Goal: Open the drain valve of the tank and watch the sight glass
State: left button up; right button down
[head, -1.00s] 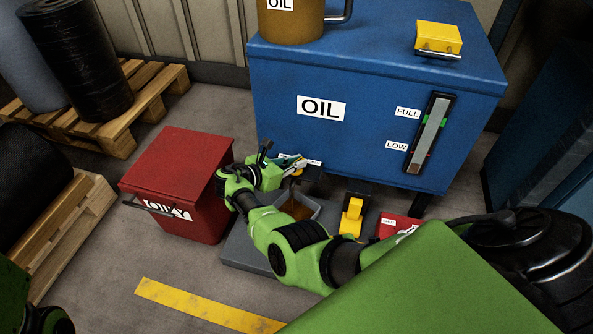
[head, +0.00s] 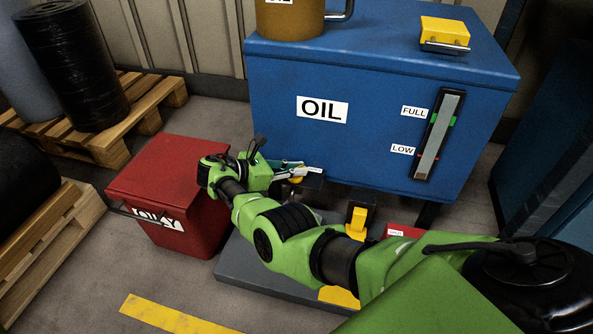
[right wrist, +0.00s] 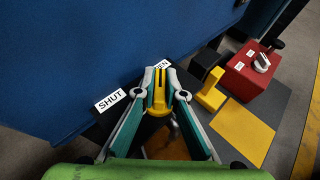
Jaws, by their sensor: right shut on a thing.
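The blue tank (head: 280,110) with an OIL label stands in the middle of the head view. My right gripper (head: 292,172) is at its lower front edge. In the right wrist view its fingers are shut on the yellow valve lever (right wrist: 158,92). The lever's far end overlaps the label ending in "EN" (right wrist: 163,65); the SHUT label (right wrist: 110,100) is off to the left. The sight glass (head: 437,135) is on the tank's right front, with FULL and LOW labels and green and red marks. Its strip looks grey; I cannot tell the level. My left gripper is out of view.
A red lidded bin (head: 170,185) stands left of the tank. A grey tray (head: 240,265) lies under my right arm. A yellow pedal-like block (head: 357,222) and a red box (right wrist: 252,68) are right of the valve. Pallets with rolls stand at the left.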

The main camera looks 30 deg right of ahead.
jog(key=shift+d, duration=0.1)
jog(key=c, duration=2.1)
grip_release()
jog(key=v, duration=0.7)
jog(key=shift+a, duration=0.25)
jog(key=shift+s, duration=0.1)
